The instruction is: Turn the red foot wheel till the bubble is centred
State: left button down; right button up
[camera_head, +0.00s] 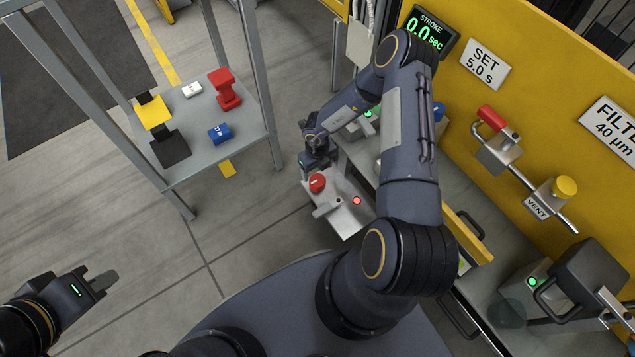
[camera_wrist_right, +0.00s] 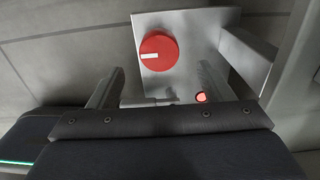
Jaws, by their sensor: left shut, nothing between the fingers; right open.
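The red foot wheel (camera_head: 317,182) sits on a light grey metal plate (camera_head: 345,217) beside the bench. In the right wrist view the wheel (camera_wrist_right: 158,52) is a red disc with a white bar mark, the bar lying nearly level. A red lit lamp (camera_head: 356,201) is on the same plate. I cannot make out a bubble. My right gripper (camera_wrist_right: 160,82) is open and empty, its fingers on either side of and short of the wheel, apart from it as far as I can see. My left gripper (camera_head: 106,280) is shut and empty over the floor at lower left.
A grey shelf (camera_head: 200,155) at left holds a red part (camera_head: 224,88), a blue block (camera_head: 219,133) and a yellow part (camera_head: 153,113). A yellow panel (camera_head: 530,120) with a red-handled valve (camera_head: 491,118) stands at right. Floor between the shelf and my left gripper is clear.

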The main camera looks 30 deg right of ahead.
aim_at(317, 180)
notch_tip(317, 180, down, 8)
jog(key=b, duration=0.3)
jog(key=shift+r, duration=0.15)
jog(key=c, duration=1)
jog(key=shift+r+n, duration=0.1)
jog(key=shift+n, duration=0.2)
